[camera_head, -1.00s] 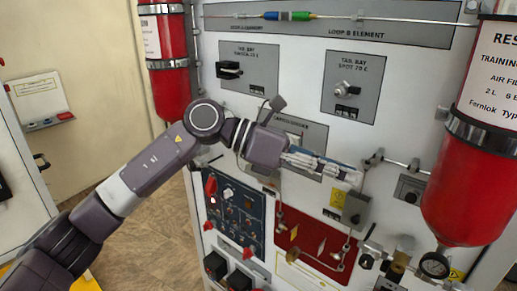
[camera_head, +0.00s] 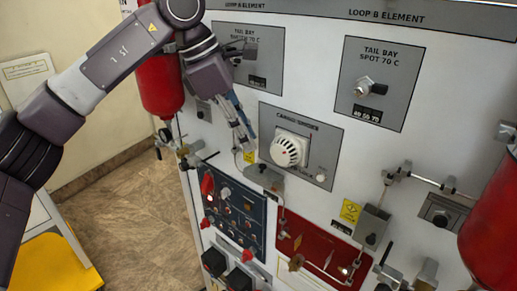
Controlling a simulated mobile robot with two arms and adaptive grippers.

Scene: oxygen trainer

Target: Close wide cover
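My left gripper (camera_head: 247,147) is in front of the white equipment panel, just left of the round white smoke detector (camera_head: 288,150). Its fingers point down toward a small grey box (camera_head: 264,178); whether they touch it, and how far apart they are, I cannot tell. Another grey box (camera_head: 371,226) sits lower right beside a yellow warning label (camera_head: 350,210). A grey square fitting (camera_head: 440,213) is further right. No part is clearly marked as the wide cover, so I cannot tell which piece it is. My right gripper is not in view.
Red cylinders stand at left (camera_head: 160,90) and right (camera_head: 490,235). Pipes and valves stick out near them. A dark blue switch panel (camera_head: 235,215) and a red panel (camera_head: 320,250) are below. Floor is open at lower left.

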